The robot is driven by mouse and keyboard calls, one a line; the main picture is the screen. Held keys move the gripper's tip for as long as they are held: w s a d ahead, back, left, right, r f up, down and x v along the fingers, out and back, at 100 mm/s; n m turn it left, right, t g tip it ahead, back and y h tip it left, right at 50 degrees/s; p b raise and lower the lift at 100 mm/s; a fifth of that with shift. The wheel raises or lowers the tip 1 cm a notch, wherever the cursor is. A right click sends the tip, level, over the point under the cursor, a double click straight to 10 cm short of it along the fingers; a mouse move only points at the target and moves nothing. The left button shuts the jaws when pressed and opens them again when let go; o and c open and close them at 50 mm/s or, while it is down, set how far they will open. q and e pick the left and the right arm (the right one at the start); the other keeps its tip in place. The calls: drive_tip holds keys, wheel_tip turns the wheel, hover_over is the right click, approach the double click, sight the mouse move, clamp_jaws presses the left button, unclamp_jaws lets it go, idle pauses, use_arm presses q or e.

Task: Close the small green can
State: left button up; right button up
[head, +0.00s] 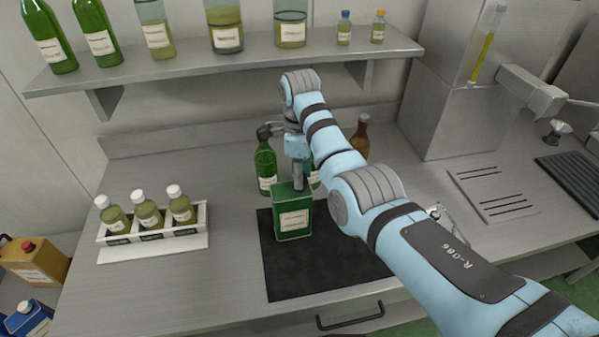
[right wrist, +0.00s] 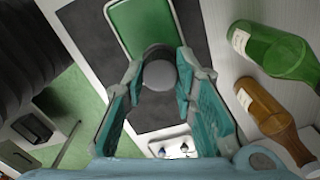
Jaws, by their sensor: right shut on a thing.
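The small green can (head: 293,222), with a pale label, stands upright on the dark mat (head: 283,278) in the head view. Its green top (right wrist: 140,25) shows in the right wrist view. My right gripper (head: 298,178) is over the can's top, pointing down. In the right wrist view, its fingers (right wrist: 158,78) are shut on a round grey cap (right wrist: 158,74) at the near end of the can's top. The opening under the cap is hidden, and I cannot tell whether the cap is seated. My left gripper is not in view.
Behind the can stand a green bottle (head: 265,168) and a brown bottle (head: 360,138). A white rack (head: 150,244) with 3 capped bottles is at left. A shelf (head: 220,66) with bottles and jars runs above. Bare counter lies between rack and mat.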

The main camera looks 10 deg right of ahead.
drive_tip(key=shift+f, duration=0.5)
idle(1.2)
drive_tip(key=o, duration=1.1)
drive_tip(key=shift+c, duration=0.2)
drive_tip(key=shift+c, duration=1.1)
